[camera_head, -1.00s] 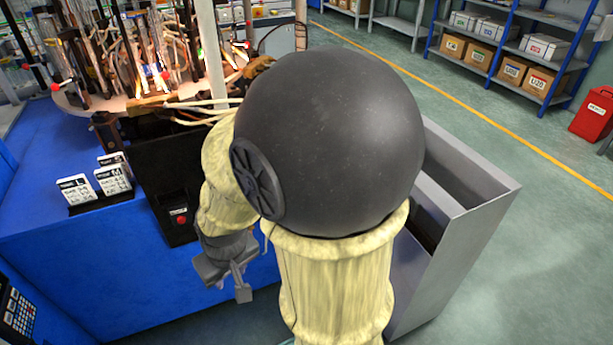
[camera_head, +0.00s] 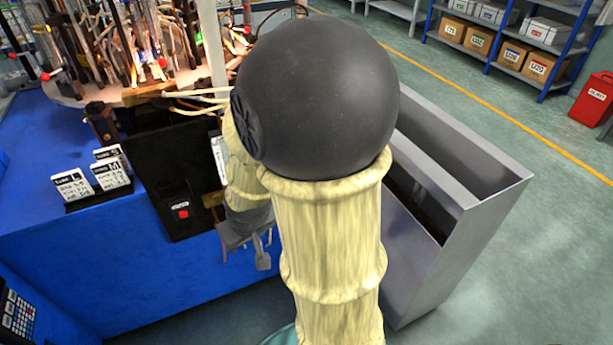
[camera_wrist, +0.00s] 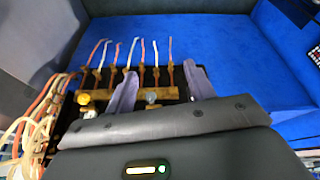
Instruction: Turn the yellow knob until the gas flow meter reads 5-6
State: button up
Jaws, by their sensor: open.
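The yellow knob (camera_wrist: 84,98) shows in the wrist view on a brass manifold (camera_wrist: 105,95), at the left end. My gripper (camera_wrist: 160,88) is open and empty, its two grey fingers reaching over the manifold. The knob lies to the left of the left finger, outside the gap. A grey knob (camera_wrist: 151,97) shows between the fingers. In the head view my gripper (camera_head: 248,248) is beside the front edge of the blue bench, partly hidden by my arm. The knob is hidden there. I cannot make out a gas flow meter or its reading.
Several thin hoses (camera_wrist: 142,52) rise from the manifold, and pale tubes (camera_wrist: 35,120) bunch at its left. A black box with a red button (camera_head: 182,213) and white label cards (camera_head: 72,186) are on the blue bench (camera_head: 60,245). A grey metal bin (camera_head: 455,260) stands right of my arm.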

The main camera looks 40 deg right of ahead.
jog(key=w+d+f+t+h+b, duration=0.1)
jog(key=w+d+f+t+b, duration=0.3)
jog(key=d, duration=0.5)
jog(key=w+d+f+t+h+b, duration=0.1)
jog(key=w+d+f+t, duration=0.2)
jog(key=d+f, duration=0.35)
jog(key=s+d+m+t+h+b, duration=0.1)
jog(key=s+d+m+t+b, duration=0.1)
jog(key=s+d+t, duration=0.4)
jog(key=s+d+b, duration=0.1)
jog(key=d, duration=0.3)
jog(key=shift+s+b, duration=0.25)
jog(key=shift+b, duration=0.05)
jog(key=shift+w, duration=0.1)
jog(key=shift+m+h, duration=0.3)
jog(key=shift+h, duration=0.1)
jog(key=x, duration=1.7)
jog(key=shift+w+a+r, duration=0.1)
jog(key=shift+w+r, duration=0.05)
jog(key=shift+c, duration=0.4)
